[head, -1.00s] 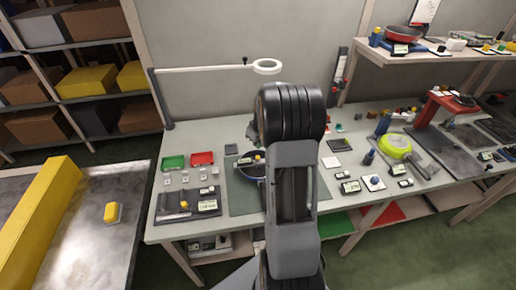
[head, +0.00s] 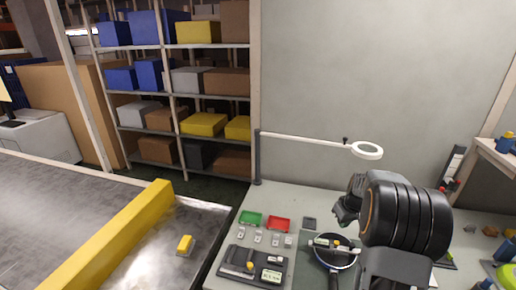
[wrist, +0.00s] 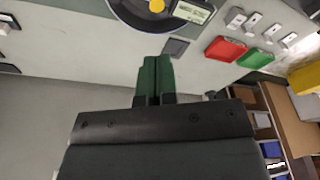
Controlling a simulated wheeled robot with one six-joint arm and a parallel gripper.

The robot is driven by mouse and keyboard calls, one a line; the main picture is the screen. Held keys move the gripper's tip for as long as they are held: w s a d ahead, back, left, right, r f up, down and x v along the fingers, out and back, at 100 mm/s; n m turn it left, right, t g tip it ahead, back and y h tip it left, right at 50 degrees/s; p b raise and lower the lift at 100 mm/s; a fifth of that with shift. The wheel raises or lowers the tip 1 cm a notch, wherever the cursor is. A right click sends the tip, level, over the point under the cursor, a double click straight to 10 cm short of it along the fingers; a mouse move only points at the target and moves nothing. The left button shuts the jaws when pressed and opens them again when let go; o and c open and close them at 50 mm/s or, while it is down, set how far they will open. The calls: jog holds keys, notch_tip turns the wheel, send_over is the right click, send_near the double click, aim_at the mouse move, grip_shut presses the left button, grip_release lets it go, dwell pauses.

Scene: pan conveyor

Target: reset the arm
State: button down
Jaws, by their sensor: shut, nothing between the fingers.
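My arm rises over the workbench at the right of the head view, its black wrist joint hiding part of the bench. My gripper (wrist: 157,72) shows in the wrist view as two green fingers pressed together, with nothing between them. In the head view the gripper end (head: 345,208) is partly visible, held above the bench. A dark pan (head: 348,258) with a label lies on the bench below the gripper; it also shows at the top of the wrist view (wrist: 128,14). The gripper is apart from the pan.
A green tray (head: 250,219) and a red tray (head: 278,224) sit left of the pan, with several small parts and a dark board (head: 240,266) in front. A white ring lamp (head: 367,150) reaches over the bench. A conveyor with a yellow rail (head: 110,240) is at left.

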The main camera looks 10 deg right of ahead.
jog(key=s+a+r+t, duration=0.1)
jog(key=s+a+r, duration=0.5)
jog(key=s+a, duration=0.3)
jog(key=s+a+r+t, duration=0.1)
jog(key=s+a+r, duration=0.5)
jog(key=a, duration=0.8)
jog(key=s, duration=0.2)
jog(key=shift+s+a+m, duration=0.2)
jog(key=shift+s+m, duration=0.15)
jog(key=shift+m, duration=0.05)
